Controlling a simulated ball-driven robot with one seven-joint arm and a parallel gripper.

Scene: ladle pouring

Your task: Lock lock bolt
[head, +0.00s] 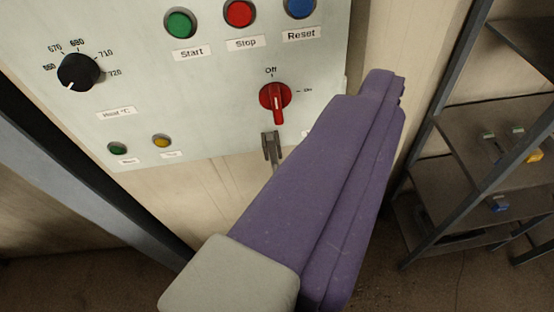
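A small grey forked metal part, seemingly the tip of my gripper (270,139), shows past the left edge of my purple arm. It is just below the red rotary switch (275,100), near the lower edge of the pale control panel (215,105). The switch has a handle hanging down and labels "Off" above and "On" at its right. Whether the fingers are apart or closed is too small to tell. I cannot make out a lock bolt; my arm hides part of the panel's lower right.
The panel also carries Start (180,23), Stop (239,13) and Reset (300,5) buttons, a black dial (79,72) and two small lamps. A dark metal shelf rack (487,112) with small items stands at right. A dark post (85,185) crosses the left side.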

